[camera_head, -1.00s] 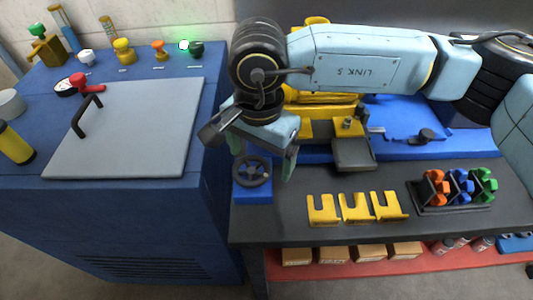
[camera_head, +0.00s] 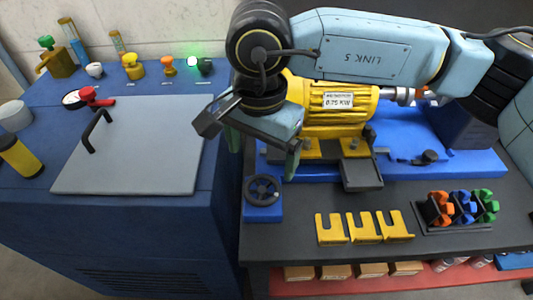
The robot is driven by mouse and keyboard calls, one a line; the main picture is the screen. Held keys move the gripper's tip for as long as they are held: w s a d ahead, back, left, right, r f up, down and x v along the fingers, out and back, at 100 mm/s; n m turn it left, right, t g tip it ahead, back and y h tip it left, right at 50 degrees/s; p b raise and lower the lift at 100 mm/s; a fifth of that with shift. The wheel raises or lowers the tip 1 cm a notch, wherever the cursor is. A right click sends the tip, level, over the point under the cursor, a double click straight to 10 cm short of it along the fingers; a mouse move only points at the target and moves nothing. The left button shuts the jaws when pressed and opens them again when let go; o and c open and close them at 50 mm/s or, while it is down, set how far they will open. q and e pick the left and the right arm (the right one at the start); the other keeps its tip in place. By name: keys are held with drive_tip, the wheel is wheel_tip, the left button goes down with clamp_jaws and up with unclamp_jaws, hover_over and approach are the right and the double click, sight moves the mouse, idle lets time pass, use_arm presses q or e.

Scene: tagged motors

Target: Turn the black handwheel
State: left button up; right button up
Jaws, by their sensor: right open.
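The black handwheel (camera_head: 263,190) sits on a small blue block (camera_head: 263,212) at the left end of the dark bench top. It is a spoked ring facing up and toward me. My right gripper (camera_head: 262,160) reaches in from the right and hangs above and just behind the handwheel. Its fingers are apart with nothing visible between them, and they do not appear to touch the wheel. The wrist hides part of the area behind. My left gripper is not in view.
A yellow motor (camera_head: 335,112) stands on a blue base behind the wheel. Yellow forked brackets (camera_head: 362,228) and a rack of coloured clamps (camera_head: 458,208) lie to the right. A blue cabinet (camera_head: 130,225) with a grey lid (camera_head: 140,160) stands close on the left.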

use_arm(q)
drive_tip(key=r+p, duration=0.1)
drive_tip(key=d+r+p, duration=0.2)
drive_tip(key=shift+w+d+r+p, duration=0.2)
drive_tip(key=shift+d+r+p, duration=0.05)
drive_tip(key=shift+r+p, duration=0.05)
use_arm(e)
wheel_tip(320, 180, up, 8)
idle(0.4)
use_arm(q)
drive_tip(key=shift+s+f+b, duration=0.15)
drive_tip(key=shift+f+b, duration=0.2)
